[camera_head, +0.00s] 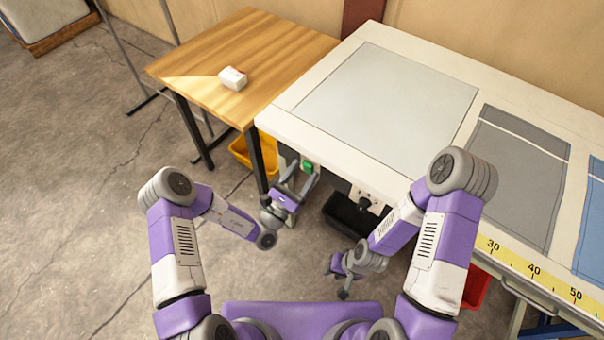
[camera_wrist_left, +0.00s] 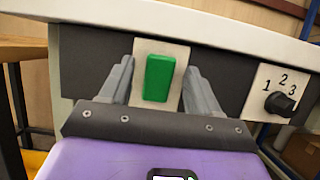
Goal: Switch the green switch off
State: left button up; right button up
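The green switch (camera_wrist_left: 159,78) is a rectangular rocker on a pale plate in the dark front panel under the white tabletop. It also shows in the head view (camera_head: 308,166). My left gripper (camera_head: 304,170) is open and points at the panel. In the left wrist view its fingers (camera_wrist_left: 160,72) stand apart on either side of the switch, with nothing between them but the switch behind. I cannot tell whether a finger touches the panel. My right gripper (camera_head: 337,281) hangs low, away from the switch. Its opening is too small to judge.
A black knob (camera_wrist_left: 279,103) with marks 1, 2, 3 is right of the switch. The white table (camera_head: 400,50) overhangs the panel. A wooden table (camera_head: 250,45) with a small white box (camera_head: 232,78) stands left. Yellow (camera_head: 240,150) and black (camera_head: 350,215) bins are below.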

pick_arm(q)
jog(key=p+v, duration=0.1)
jog(key=v, duration=0.6)
jog(key=shift+s+a+f+p, duration=0.15)
jog(key=shift+s+p, duration=0.05)
jog(key=shift+p, duration=0.1)
dwell(0.3)
